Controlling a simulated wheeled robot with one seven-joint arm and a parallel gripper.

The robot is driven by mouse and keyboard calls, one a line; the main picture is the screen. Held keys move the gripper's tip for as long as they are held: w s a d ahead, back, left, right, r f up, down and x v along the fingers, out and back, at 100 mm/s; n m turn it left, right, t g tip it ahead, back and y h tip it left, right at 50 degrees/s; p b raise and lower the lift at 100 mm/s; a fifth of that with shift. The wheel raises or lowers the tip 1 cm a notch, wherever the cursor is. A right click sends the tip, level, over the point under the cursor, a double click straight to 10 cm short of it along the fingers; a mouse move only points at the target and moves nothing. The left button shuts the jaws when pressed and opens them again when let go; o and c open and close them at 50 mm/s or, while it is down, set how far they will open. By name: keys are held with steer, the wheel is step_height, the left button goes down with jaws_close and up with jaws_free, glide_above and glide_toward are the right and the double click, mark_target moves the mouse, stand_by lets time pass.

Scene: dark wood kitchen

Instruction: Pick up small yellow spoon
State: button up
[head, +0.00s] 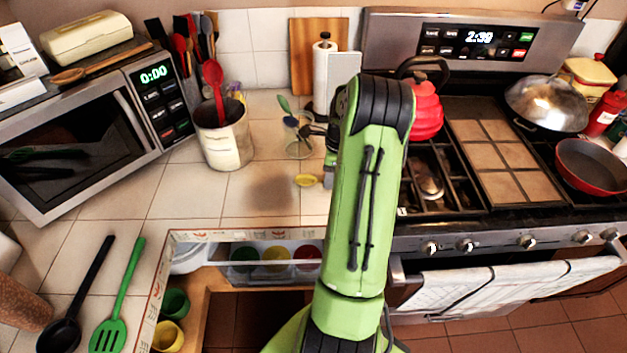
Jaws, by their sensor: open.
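The small yellow spoon (306,180) lies on the tiled counter left of the stove, its rounded yellow end showing just left of my arm. The rest of it is hidden behind my gripper and arm. My gripper (328,172) is beside the spoon's right side, low over the counter, and mostly hidden by my green arm. It is open. I cannot tell whether it touches the spoon.
Behind the spoon stands a glass (299,148) with utensils. A white crock (224,136) with a red spoon is to the left. The stove (470,214) with a red kettle (426,110) is at right. An open drawer (205,280) holds coloured cups below the counter edge.

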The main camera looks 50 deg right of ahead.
steer(key=shift+f, duration=0.1)
jaws_close()
